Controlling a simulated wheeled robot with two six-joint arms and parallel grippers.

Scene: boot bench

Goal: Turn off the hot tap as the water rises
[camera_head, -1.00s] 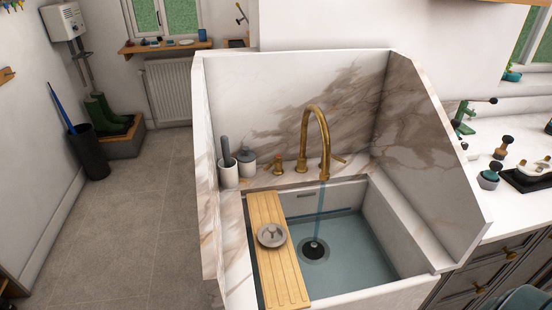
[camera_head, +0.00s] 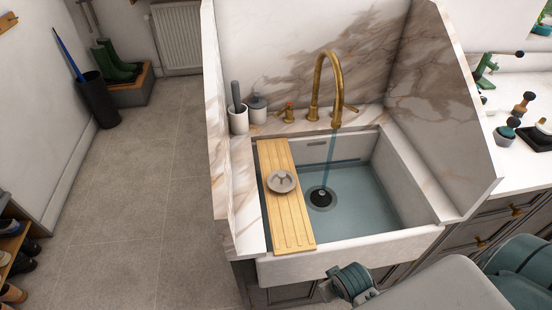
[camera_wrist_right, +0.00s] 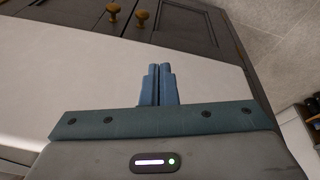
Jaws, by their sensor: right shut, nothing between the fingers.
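A brass tap (camera_head: 322,85) with a tall curved spout stands at the back of the white sink (camera_head: 350,246). A thin stream of water (camera_head: 330,150) runs from its spout into shallow bluish water (camera_head: 365,190) in the basin. A small brass handle with an orange-red mark (camera_head: 289,112) stands left of the spout; another brass lever (camera_head: 350,112) is at its right. My right gripper (camera_wrist_right: 160,68) is shut and empty in the right wrist view, in front of the sink front and cabinet doors. My left gripper is not in view.
A wooden board (camera_head: 287,215) lies across the sink's left side with a grey plug-like disc (camera_head: 281,181) on it. A dark drain (camera_head: 321,197) shows under the water. Marble side panels (camera_head: 440,110) flank the sink.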

